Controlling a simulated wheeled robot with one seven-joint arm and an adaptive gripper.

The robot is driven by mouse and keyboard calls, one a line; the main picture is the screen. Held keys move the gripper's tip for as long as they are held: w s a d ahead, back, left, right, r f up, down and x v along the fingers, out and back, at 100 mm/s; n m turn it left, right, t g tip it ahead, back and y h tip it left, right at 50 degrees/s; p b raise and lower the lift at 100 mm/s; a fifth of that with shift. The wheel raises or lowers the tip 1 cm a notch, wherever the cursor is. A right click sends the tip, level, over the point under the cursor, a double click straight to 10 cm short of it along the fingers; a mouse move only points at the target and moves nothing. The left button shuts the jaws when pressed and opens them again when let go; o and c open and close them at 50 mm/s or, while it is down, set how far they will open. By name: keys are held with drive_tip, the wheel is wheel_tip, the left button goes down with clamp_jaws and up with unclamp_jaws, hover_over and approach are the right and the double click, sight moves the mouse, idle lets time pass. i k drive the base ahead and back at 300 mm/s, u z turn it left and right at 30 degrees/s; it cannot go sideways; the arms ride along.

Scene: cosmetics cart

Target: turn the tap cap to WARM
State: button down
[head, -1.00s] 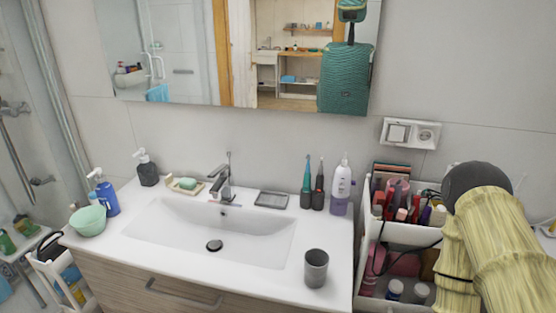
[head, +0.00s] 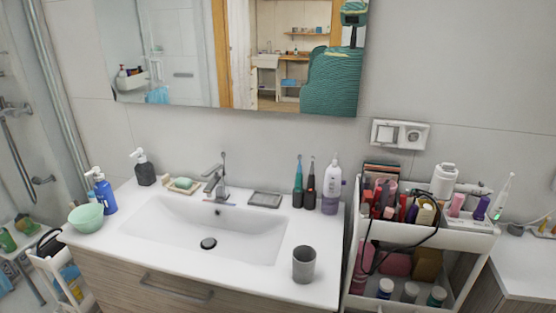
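The chrome tap (head: 214,183) stands at the back of the white sink, left of its middle. A thin upright stick stands at the tap, and its top reaches above the spout. The tap's cap and any WARM mark are too small to read, so I cannot tell which way it is turned. My gripper is not in view, and no part of my arm shows in front of the counter.
The white sink (head: 150,228) has a grey cup (head: 303,264) at its front right. A soap dish (head: 182,186) stands left of the tap and a grey tray (head: 265,199) right of it. Toothbrushes and a bottle (head: 331,186) stand further right. A full cosmetics cart (head: 455,239) is beside the counter.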

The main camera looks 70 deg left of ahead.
sight(221, 171)
drive_tip(key=z, duration=0.4)
drive_tip(key=k, duration=1.3)
drive_tip(key=u, duration=2)
